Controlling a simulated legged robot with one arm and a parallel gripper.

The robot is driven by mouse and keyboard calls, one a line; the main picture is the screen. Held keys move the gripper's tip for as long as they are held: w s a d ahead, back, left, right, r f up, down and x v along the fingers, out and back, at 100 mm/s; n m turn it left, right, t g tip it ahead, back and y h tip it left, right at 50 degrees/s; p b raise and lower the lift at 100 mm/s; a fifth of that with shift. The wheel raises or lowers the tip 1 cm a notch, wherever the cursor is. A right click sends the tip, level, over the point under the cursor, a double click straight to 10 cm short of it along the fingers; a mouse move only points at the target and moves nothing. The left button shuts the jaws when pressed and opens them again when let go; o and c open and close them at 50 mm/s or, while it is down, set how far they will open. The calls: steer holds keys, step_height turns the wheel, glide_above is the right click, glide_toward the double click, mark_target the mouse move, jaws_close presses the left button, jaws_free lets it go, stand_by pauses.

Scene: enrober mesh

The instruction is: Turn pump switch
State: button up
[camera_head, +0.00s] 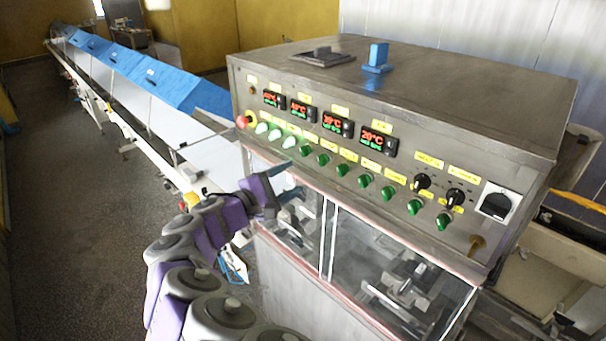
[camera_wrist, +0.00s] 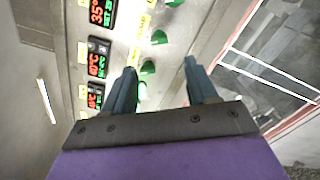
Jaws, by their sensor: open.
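The control panel (camera_head: 400,165) of a steel cabinet carries a row of switches with yellow labels too small to read, so I cannot tell which is the pump switch. Several switches are dark green (camera_head: 342,169); those near the left end look pale and lit (camera_head: 275,134). My gripper (camera_head: 288,179) is open and empty, in front of the panel's lower left part. In the wrist view my gripper (camera_wrist: 160,70) faces the panel, with a green switch (camera_wrist: 148,67) beyond the gap by the left finger. A pale switch (camera_wrist: 142,92) shows partly between the fingers. No contact is visible.
Digital displays (camera_head: 337,123) sit above the switches. A red emergency button (camera_head: 243,120) is at the left end; black knobs (camera_head: 422,182) and a main switch (camera_head: 496,205) are at the right. Glass doors (camera_head: 380,265) lie below. A long conveyor (camera_head: 150,110) runs back left beside open floor.

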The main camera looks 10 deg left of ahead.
steer(key=b+v, duration=0.1)
steer(key=v, duration=0.7)
